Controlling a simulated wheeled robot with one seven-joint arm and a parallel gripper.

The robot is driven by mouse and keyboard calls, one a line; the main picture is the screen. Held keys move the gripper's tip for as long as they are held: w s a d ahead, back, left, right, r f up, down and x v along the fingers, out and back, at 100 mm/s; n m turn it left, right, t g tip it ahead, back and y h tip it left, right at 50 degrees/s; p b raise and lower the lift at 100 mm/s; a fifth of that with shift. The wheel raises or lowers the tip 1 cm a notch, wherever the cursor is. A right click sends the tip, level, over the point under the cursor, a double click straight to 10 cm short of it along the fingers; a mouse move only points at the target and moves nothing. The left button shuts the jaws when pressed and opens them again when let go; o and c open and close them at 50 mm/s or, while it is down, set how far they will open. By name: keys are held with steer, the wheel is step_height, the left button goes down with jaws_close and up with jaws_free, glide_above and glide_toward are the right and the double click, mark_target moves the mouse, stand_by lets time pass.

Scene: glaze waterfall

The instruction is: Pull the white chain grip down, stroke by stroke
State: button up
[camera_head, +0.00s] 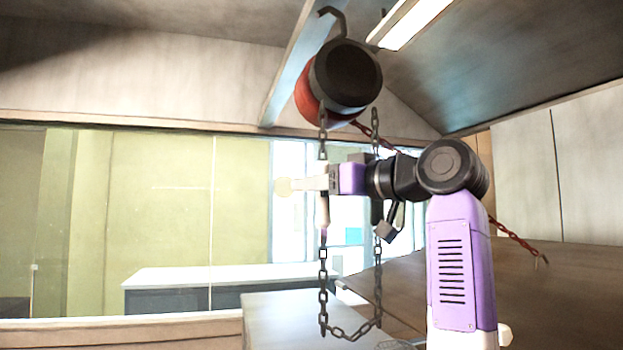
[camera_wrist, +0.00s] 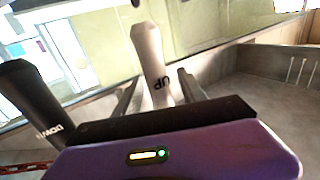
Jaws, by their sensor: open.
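The white chain grip, marked "UP" (camera_wrist: 148,50), stands upright between the two fingers of my gripper (camera_wrist: 158,78) in the wrist view. My gripper is open, with a finger on either side of the grip; I cannot tell whether either touches it. In the head view the white grip (camera_head: 324,208) hangs on the left chain strand, and my gripper (camera_head: 312,183) is level with its upper part and partly covers it. The black grip, marked "DOWN" (camera_wrist: 35,100), is left of my gripper in the wrist view. In the head view the black grip (camera_head: 377,208) is partly behind my arm.
A red and black hoist (camera_head: 345,75) hangs from a beam above. The dark chain (camera_head: 323,290) loops down below the grips. A red chain (camera_head: 515,240) slants down at the right, behind my arm. A light-topped table (camera_head: 285,312) stands below, and windows line the back.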

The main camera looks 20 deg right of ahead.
steer(key=shift+x, duration=0.8)
jaws_close()
stand_by(0.9)
